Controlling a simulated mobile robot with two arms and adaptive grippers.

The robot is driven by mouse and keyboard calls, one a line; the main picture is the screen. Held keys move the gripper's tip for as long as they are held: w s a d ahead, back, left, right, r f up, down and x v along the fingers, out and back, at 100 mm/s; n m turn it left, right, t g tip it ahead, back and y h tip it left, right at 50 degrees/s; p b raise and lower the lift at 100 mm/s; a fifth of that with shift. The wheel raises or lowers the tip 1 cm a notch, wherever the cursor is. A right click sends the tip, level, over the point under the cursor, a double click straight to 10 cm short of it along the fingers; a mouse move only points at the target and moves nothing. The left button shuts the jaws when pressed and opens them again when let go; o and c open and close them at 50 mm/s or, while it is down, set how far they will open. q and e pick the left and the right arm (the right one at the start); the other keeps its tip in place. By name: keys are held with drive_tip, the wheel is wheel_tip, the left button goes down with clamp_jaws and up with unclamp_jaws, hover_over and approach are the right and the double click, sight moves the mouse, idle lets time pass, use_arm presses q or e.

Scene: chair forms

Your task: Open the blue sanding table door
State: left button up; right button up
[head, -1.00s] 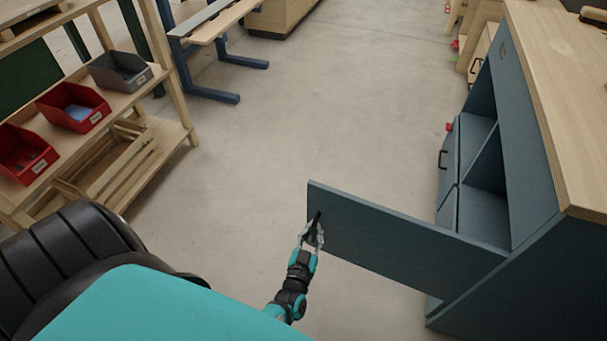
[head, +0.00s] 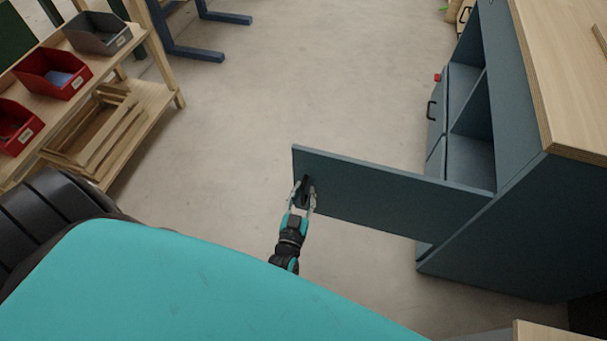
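The blue sanding table (head: 525,230) stands at the right with a light wood top. Its blue door (head: 390,200) stands swung wide out from the cabinet, reaching left across the floor. My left gripper (head: 304,191) is at the door's free end, its fingers on either side of the black handle (head: 305,188). The fingers look closed around the handle, though the contact is small in the picture. The open compartment (head: 470,150) with inner shelving shows behind the door. My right gripper is not in view.
A wooden rack with red bins (head: 52,75) and a grey bin (head: 97,34) stands at the left. The floor (head: 240,120) between rack and door is clear.

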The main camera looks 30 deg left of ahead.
use_arm(q)
drive_tip(key=shift+s, duration=0.1)
drive_tip(key=v, duration=1.1)
drive_tip(key=shift+s+d, duration=0.2)
drive_tip(key=shift+s, duration=0.2)
